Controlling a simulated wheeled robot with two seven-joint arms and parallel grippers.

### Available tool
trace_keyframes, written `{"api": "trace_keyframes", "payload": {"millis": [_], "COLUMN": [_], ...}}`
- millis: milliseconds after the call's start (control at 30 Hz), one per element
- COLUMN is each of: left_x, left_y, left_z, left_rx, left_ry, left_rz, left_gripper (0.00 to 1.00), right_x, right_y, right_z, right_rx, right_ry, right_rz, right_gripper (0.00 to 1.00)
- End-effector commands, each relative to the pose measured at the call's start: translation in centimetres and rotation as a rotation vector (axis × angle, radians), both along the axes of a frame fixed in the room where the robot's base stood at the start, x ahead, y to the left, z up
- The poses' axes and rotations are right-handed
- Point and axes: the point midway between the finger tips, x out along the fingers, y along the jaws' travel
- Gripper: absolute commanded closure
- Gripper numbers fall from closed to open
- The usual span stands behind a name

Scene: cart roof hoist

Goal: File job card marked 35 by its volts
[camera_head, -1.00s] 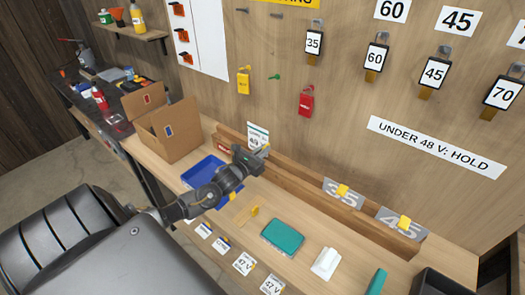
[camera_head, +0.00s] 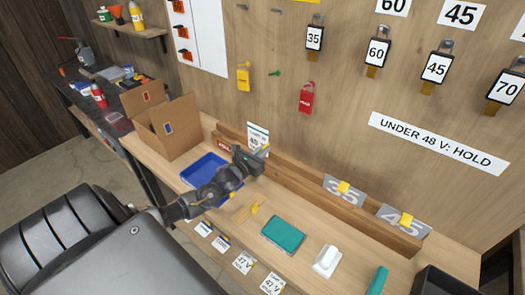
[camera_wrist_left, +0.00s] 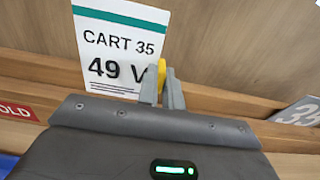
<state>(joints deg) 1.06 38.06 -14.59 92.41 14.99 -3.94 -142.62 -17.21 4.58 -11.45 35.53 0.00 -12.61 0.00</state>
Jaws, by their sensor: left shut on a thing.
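The job card (camera_head: 257,136) stands at the back of the bench by the wooden rail. In the left wrist view the card (camera_wrist_left: 122,45) is white with a green band and reads "CART 35" and "49 V". My left gripper (camera_head: 264,150) is at the card's lower right edge. In the left wrist view its fingers (camera_wrist_left: 163,90) are shut on a yellow tab (camera_wrist_left: 161,75) at that edge. The card looks nearly upright; its lower part is hidden behind the gripper. My right gripper is not in view.
Grey plates marked 35 (camera_head: 330,183) and 45 (camera_head: 420,229) with yellow knobs stand along the rail (camera_head: 300,187). A sign (camera_head: 437,144) reads "UNDER 48 V: HOLD". A blue tray (camera_head: 200,168), cardboard box (camera_head: 178,130) and teal block (camera_head: 283,235) are on the bench.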

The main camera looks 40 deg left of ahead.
Motion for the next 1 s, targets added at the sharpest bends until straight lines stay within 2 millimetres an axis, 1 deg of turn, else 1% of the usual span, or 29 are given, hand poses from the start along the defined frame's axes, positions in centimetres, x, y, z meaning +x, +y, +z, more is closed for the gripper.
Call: {"api": "trace_keyframes", "payload": {"millis": [433, 767, 800, 900, 1000], "left_x": [0.0, 0.0, 0.0, 0.0, 0.0], "left_y": [0.0, 0.0, 0.0, 0.0, 0.0], "left_z": [-1.5, -1.6, -1.6, -1.6, -1.6], "left_rx": [0.000, 0.000, 0.000, 0.000, 0.000], "left_ry": [0.000, -0.001, -0.001, -0.001, -0.001], "left_rz": [-0.001, -0.001, -0.001, -0.001, -0.001], "left_gripper": [1.00, 1.00, 0.91, 0.78, 0.67], "right_x": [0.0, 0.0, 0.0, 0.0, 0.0], "right_y": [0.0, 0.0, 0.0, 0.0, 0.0], "right_z": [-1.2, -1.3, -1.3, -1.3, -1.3], "right_rx": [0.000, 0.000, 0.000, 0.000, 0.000], "right_ry": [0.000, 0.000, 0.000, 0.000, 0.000], "right_rz": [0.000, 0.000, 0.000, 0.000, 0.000], "right_gripper": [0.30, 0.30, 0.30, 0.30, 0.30]}}
